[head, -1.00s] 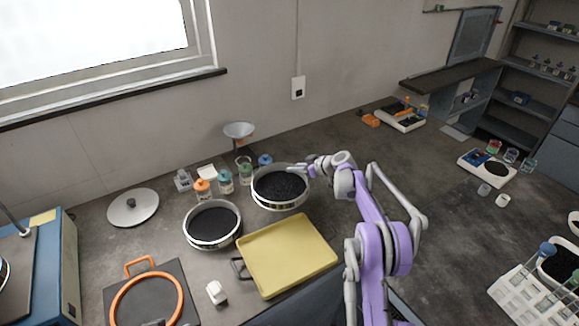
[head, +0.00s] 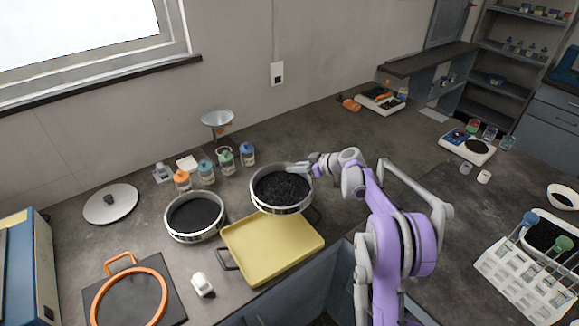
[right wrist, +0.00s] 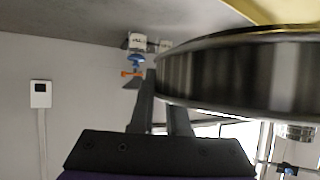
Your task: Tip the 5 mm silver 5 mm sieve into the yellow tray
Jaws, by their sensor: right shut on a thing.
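A round silver sieve (head: 284,208) full of dark grains is held by my right gripper (head: 308,167) at its right back rim. It looks level and raised, overlapping the back edge of the yellow tray (head: 262,262). In the right wrist view the sieve's ribbed metal wall (right wrist: 240,78) fills the upper right, with the fingers of my right gripper (right wrist: 160,100) at its left end. The yellow tray looks empty. A second silver sieve (head: 196,236) with dark grains stands on the bench left of the tray. I cannot read a size mark on either sieve. My left gripper is out of view.
Several small capped jars (head: 206,173) and a funnel (head: 217,119) stand behind the sieves. A round lid (head: 95,208), a black plate with an orange ring (head: 110,305) and a small white object (head: 202,285) lie to the left.

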